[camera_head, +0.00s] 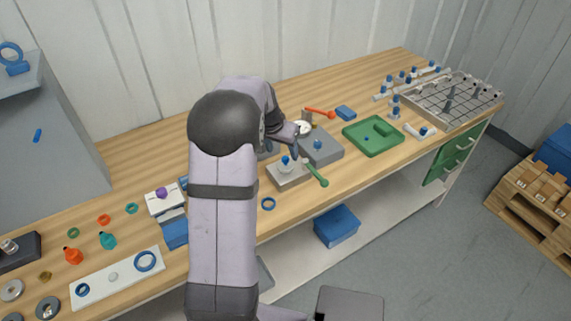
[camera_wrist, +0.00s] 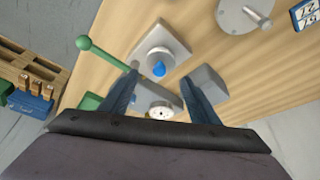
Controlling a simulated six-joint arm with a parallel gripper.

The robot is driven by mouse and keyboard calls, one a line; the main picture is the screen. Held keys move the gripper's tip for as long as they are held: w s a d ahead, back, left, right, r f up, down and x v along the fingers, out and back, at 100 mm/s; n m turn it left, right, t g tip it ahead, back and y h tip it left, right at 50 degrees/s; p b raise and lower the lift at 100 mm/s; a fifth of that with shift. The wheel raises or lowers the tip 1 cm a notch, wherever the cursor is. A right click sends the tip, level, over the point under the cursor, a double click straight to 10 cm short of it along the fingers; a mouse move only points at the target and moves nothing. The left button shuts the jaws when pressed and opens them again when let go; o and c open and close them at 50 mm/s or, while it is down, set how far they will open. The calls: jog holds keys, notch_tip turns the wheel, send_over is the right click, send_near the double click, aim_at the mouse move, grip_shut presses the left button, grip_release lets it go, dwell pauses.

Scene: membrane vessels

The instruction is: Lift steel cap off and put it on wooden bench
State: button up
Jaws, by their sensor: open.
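A pale round cap with a blue knob (camera_head: 286,161) sits on a light grey block (camera_head: 290,178) on the wooden bench (camera_head: 130,208). This looks like the steel cap; in the wrist view its blue knob (camera_wrist: 159,69) shows just beyond my fingertips. A green handle (camera_head: 316,174) sticks out beside the block, towards the bench front. My gripper (camera_wrist: 159,80) is open, with its fingers spread on either side of the knob and nothing held. I cannot tell its height above the cap. My arm hides part of the bench in the head view.
A darker grey block with a blue knob (camera_head: 318,145) and a green tray (camera_head: 373,136) stand to the right. A white round dial (camera_wrist: 160,113) shows between my fingers. A grey disc (camera_wrist: 236,14) lies at the wrist view's top. Bare bench shows near the front edge.

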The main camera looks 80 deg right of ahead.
aim_at(285, 158)
jog(key=shift+p+x, duration=1.6)
jog(key=shift+x, duration=1.75)
jog(key=c, duration=1)
jog(key=shift+o, duration=0.2)
jog(key=shift+r, duration=0.15)
notch_tip(285, 158, up, 10)
jog(key=b, duration=0.3)
jog(key=shift+r+p, duration=1.2)
jog(key=shift+r, duration=0.25)
